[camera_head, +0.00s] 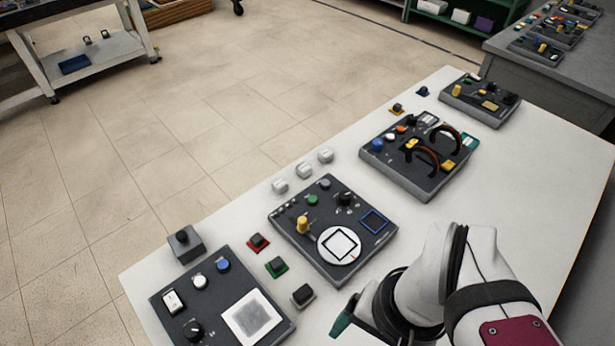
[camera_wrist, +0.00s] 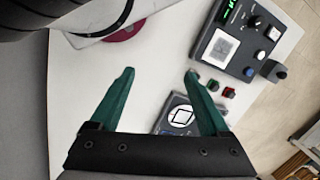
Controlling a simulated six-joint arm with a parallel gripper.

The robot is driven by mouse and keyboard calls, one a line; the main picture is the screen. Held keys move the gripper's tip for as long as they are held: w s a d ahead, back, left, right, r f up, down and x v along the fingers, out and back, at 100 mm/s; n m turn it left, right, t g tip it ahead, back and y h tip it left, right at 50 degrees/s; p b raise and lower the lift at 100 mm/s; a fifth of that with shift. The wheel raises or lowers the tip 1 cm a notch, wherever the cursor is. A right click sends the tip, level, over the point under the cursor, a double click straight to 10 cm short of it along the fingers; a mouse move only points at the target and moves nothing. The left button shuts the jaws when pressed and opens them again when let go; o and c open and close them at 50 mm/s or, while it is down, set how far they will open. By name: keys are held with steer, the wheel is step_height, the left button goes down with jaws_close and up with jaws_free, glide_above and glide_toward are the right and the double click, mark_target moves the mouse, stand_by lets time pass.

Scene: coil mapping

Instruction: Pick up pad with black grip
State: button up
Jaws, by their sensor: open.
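Several small pads with black grips lie on the white table (camera_head: 225,215). A red-based one (camera_head: 258,243), a green-based one (camera_head: 277,267) and a pale-based one (camera_head: 303,295) stand in a row between two dark panels. The red one (camera_wrist: 214,87) and green one (camera_wrist: 229,93) also show small in the wrist view, beyond the right fingertip. Two more, one orange-based (camera_head: 397,108) and one blue-based (camera_head: 422,91), lie at the far edge. My gripper (camera_wrist: 160,74) is open and empty, with green fingers. In the head view it is mostly hidden behind my wrist.
White blocks (camera_head: 303,171) line the far edge. A grey box with black knob (camera_head: 186,244) sits at the left edge.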

steer(key=w+a+f+n+h, duration=0.15)
steer(key=w+n, duration=0.55)
steer(key=n, duration=2.4)
glide_above(303, 292)
step_height(303, 292, down, 4)
steer(key=shift+n, duration=0.5)
step_height(303, 292, down, 16)
jaws_close()
